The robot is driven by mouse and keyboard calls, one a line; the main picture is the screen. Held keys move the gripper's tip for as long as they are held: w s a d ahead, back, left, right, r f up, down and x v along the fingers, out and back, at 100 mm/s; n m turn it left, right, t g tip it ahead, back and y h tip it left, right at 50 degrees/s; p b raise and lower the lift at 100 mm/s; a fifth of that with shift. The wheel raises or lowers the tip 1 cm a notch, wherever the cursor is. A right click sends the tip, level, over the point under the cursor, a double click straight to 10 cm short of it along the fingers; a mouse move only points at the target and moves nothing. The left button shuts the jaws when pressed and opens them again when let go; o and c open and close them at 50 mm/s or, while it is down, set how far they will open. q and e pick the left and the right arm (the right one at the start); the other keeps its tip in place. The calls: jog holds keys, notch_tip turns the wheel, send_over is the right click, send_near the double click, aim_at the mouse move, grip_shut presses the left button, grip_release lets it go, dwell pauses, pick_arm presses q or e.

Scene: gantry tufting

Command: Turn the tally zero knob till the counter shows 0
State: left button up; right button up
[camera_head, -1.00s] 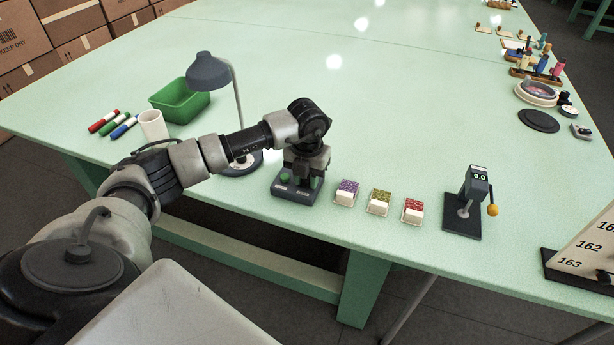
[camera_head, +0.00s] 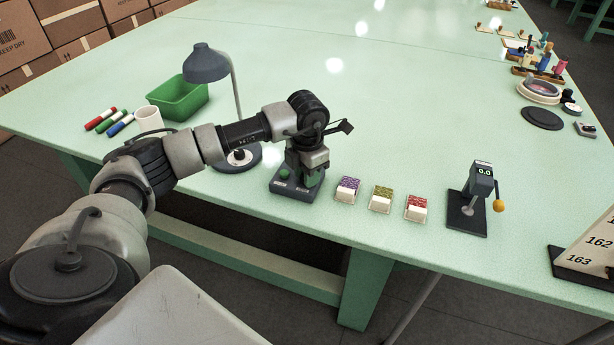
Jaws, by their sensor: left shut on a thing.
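A small dark grey box with green parts (camera_head: 290,192) stands near the table's front edge, left of the colored blocks. It looks like the tally unit; its counter digits are not readable from here. My left gripper (camera_head: 309,178) points down at the right part of the box and is shut. A green part shows between its fingers, seemingly a knob, though the fingers hide most of it. A second green knob (camera_head: 284,174) stands free on the left of the box. My right gripper is not in view.
A desk lamp (camera_head: 208,64) stands behind my left forearm, with a green bin (camera_head: 180,100), white cup and markers beyond. Three colored blocks (camera_head: 381,198) sit right of the box. The middle table is clear.

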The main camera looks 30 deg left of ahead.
pick_arm(q)
jog(key=m+b, duration=0.1)
jog(key=m, duration=0.3)
jog(key=shift+m+b, duration=0.3)
jog(key=shift+b, duration=0.05)
jog(key=shift+m+b, duration=0.8)
jog(key=shift+m, duration=1.7)
jog(key=shift+r, duration=0.1)
jog(key=o, duration=0.9)
jog(key=shift+o, duration=0.2)
notch_tip(320, 180, up, 11)
